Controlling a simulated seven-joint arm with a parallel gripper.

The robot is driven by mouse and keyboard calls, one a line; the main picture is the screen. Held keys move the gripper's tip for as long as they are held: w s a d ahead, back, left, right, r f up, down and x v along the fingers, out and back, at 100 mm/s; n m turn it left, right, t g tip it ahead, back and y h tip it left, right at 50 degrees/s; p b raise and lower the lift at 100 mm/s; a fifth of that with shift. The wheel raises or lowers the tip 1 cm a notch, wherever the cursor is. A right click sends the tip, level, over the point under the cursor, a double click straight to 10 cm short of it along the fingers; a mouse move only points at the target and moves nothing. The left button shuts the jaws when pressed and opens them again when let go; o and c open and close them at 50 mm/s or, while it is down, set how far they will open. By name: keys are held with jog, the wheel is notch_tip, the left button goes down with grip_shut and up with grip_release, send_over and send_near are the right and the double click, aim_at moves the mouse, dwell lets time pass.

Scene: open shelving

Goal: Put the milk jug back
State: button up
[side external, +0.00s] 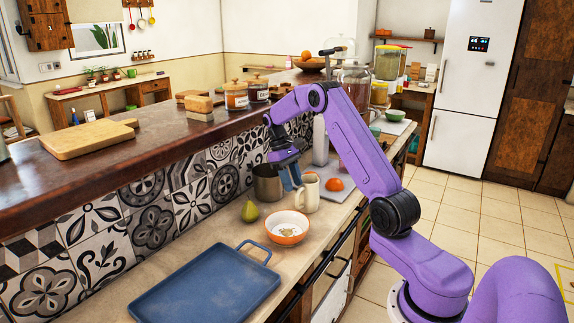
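A cream jug (309,196), which looks like the milk jug, stands upright on the lower counter, just behind the orange-rimmed bowl. My gripper (291,180) points down just left of the jug's top, between it and a metal pot (267,186). Its blue fingers overlap the space beside the jug's rim in this view. I cannot tell whether they touch the jug or whether they are open or shut.
The white bowl (287,225) stands in front of the jug, a green pear (250,211) to its left. An orange fruit (334,184) lies right of the jug. A blue tray (205,288) fills the near counter. The raised wooden ledge (150,152) borders the left side.

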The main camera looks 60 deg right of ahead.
jog(key=v, duration=0.6)
jog(key=a+r+n+t+h, duration=0.1)
jog(key=a+r+n, duration=0.1)
jog(key=a, duration=0.6)
jog(key=a+r+n, duration=0.2)
jog(key=a, duration=0.6)
jog(key=s+a+n+t, duration=0.2)
jog(key=s+a+n, duration=0.1)
jog(key=s+a, duration=0.7)
jog(key=s+a+f+n, duration=0.1)
jog(key=s+a+n, duration=0.1)
jog(key=s, duration=0.9)
jog(key=s+a+f+n+t+y, duration=0.1)
jog(key=s+a+n, duration=0.2)
jog(key=s, duration=0.9)
jog(key=shift+a+f+n+t, duration=0.15)
jog(key=shift+f+n+t, duration=0.15)
jog(key=shift+n, duration=0.7)
